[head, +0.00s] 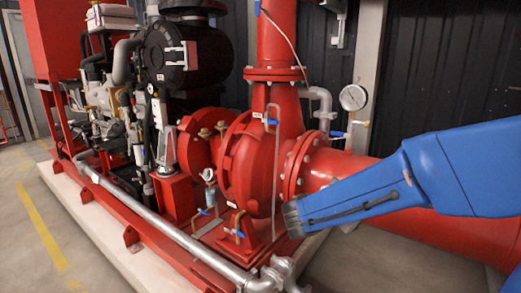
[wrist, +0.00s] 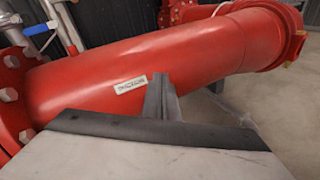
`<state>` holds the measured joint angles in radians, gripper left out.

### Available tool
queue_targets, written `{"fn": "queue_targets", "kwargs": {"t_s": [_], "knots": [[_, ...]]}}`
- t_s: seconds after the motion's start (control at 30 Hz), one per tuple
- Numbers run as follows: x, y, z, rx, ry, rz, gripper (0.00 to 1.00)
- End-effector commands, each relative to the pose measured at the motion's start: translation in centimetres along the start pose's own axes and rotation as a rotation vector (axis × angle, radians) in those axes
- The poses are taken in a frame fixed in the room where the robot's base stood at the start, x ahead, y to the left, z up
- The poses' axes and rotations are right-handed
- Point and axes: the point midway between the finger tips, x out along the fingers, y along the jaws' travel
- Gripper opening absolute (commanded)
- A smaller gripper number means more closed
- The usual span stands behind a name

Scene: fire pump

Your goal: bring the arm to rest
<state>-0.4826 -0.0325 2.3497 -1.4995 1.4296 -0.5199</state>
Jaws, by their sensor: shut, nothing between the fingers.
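My blue arm reaches in from the right in the head view. It ends in a grey tip near the red pump casing (head: 255,165), in front of the flange and the large red pipe (head: 420,233). In the wrist view my gripper (wrist: 162,88) shows as two grey fingers close together, shut and empty. Behind the fingers is the large red pipe (wrist: 150,70) with a small white label (wrist: 131,84) on it. I cannot tell from these views how far the fingers are from the pipe.
A black and grey engine (head: 170,60) stands at the left on a red frame. A pressure gauge (head: 353,97) is above the pipe. A silver pipe (head: 160,220) runs along the front. Open floor (head: 35,225) with a yellow line lies at the left.

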Motion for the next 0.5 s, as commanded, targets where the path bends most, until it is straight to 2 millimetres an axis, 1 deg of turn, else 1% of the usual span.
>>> {"fn": "queue_targets", "kwargs": {"t_s": [0.03, 0.07, 0.1, 0.17, 0.2, 0.27, 0.3, 0.37, 0.4, 0.5], "knots": [[0.7, -2.5, 0.7, 0.064, 0.039, -0.063, 0.0], [0.9, -3.8, 0.8, 0.102, 0.065, -0.099, 0.0], [1.1, -5.7, 1.0, 0.152, 0.098, -0.148, 0.0], [1.2, -8.3, 1.1, 0.231, 0.146, -0.218, 0.0], [1.2, -9.9, 1.0, 0.286, 0.179, -0.266, 0.0], [1.0, -12.3, 0.9, 0.37, 0.224, -0.335, 0.0], [0.7, -13.8, 0.8, 0.425, 0.255, -0.38, 0.0], [0.1, -15.8, 0.5, 0.513, 0.3, -0.447, 0.0], [-0.3, -17.1, 0.3, 0.573, 0.328, -0.491, 0.0], [-1.8, -19.9, -0.3, 0.726, 0.399, -0.598, 0.0]]}}
